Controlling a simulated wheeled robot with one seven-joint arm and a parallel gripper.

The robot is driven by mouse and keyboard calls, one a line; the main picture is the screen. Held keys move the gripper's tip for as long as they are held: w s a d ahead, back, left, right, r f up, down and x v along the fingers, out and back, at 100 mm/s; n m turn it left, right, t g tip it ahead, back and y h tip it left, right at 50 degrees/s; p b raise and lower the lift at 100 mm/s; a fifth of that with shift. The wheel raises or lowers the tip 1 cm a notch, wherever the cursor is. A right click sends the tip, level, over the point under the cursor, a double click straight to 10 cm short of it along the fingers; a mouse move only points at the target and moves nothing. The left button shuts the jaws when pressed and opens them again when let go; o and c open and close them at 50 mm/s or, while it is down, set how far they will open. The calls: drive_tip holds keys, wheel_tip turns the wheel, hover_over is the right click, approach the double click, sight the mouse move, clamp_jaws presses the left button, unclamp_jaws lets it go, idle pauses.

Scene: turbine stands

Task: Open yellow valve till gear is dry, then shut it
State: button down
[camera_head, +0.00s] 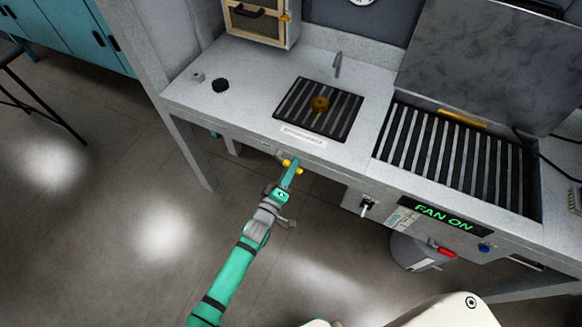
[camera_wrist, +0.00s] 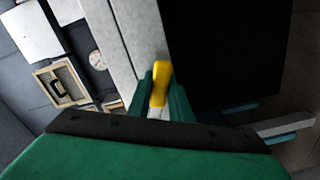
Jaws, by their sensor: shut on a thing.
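The yellow valve (camera_head: 289,164) is on the front face of the bench, below the slatted grate. My gripper (camera_head: 293,170) is at the valve and shut on its handle; yellow shows on both sides of the fingers. In the wrist view the yellow valve handle (camera_wrist: 160,84) stands between my green fingers (camera_wrist: 160,100). The gear (camera_head: 320,104) is brownish orange and lies on the dark slatted grate (camera_head: 288,117). A small nozzle (camera_head: 337,64) stands behind the grate. I cannot tell whether the gear is wet or dry.
A larger slatted bay (camera_head: 455,160) with a raised grey lid (camera_head: 480,60) is on the right. A panel reads "FAN ON" (camera_head: 443,217), with a red handle (camera_head: 442,249) and blue knob (camera_head: 484,247) below. A black round part (camera_head: 220,86) lies left of the grate.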

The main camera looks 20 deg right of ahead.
idle(0.5)
drive_tip(key=c, duration=1.6)
unclamp_jaws()
drive_tip(key=shift+r, duration=0.1)
drive_tip(key=shift+w, duration=0.1)
